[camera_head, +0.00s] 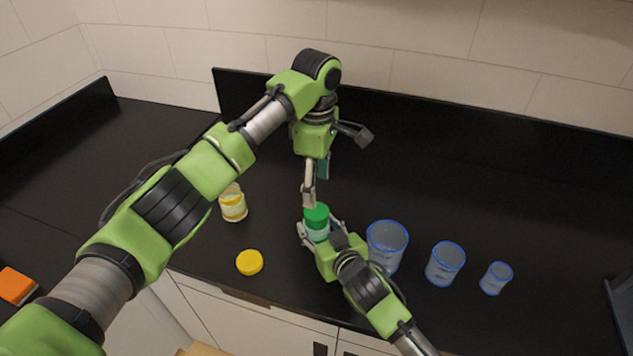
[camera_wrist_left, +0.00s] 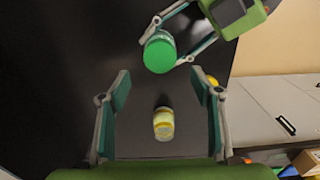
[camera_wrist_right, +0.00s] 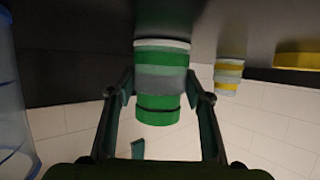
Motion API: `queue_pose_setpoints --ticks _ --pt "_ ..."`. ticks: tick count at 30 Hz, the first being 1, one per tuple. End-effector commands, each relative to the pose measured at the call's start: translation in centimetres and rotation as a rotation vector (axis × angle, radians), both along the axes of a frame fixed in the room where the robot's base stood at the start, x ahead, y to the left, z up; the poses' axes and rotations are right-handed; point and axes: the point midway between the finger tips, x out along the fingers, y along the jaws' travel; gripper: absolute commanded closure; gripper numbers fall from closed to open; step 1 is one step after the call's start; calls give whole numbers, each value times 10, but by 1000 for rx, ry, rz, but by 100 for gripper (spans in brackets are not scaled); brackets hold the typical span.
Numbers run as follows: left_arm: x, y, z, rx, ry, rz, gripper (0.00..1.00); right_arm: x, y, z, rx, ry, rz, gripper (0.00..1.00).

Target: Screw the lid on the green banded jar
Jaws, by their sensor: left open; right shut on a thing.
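The green banded jar (camera_head: 317,234) stands near the counter's front, with a green lid (camera_head: 316,213) on its mouth. I cannot tell how tightly the lid sits. My right gripper (camera_head: 321,238) is shut on the jar's body; the right wrist view shows its fingers on both sides of the jar (camera_wrist_right: 160,58), with the lid (camera_wrist_right: 158,112) lower in that picture. My left gripper (camera_head: 337,165) is open and empty, above and behind the jar. In the left wrist view the lid (camera_wrist_left: 160,52) shows beyond its spread fingertips, not between them.
A yellow banded jar (camera_head: 233,207) stands to the left, with a loose yellow lid (camera_head: 249,262) in front of it. Three blue-rimmed beakers (camera_head: 386,248) (camera_head: 445,265) (camera_head: 496,279) stand to the right. An orange block (camera_head: 15,286) is at far left. The counter's right back is clear.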

Motion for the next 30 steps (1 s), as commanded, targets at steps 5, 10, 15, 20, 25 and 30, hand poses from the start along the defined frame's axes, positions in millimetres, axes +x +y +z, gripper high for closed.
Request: queue_pose_setpoints --ticks 5,10,15,20,25,30 --pt "0 0 -6 1 2 -1 41 0 0 0 0 0 0 100" --pt "0 1 -30 1 3 -1 41 0 0 0 0 0 0 100" --pt "0 1 -56 2 2 -1 41 0 0 0 0 0 0 100" --pt "0 0 -74 1 2 -1 41 0 0 0 0 0 0 100" --pt "0 0 -80 -1 0 -2 41 0 0 0 0 0 0 100" --pt "0 0 -80 -1 0 -2 41 0 0 0 0 0 0 100"
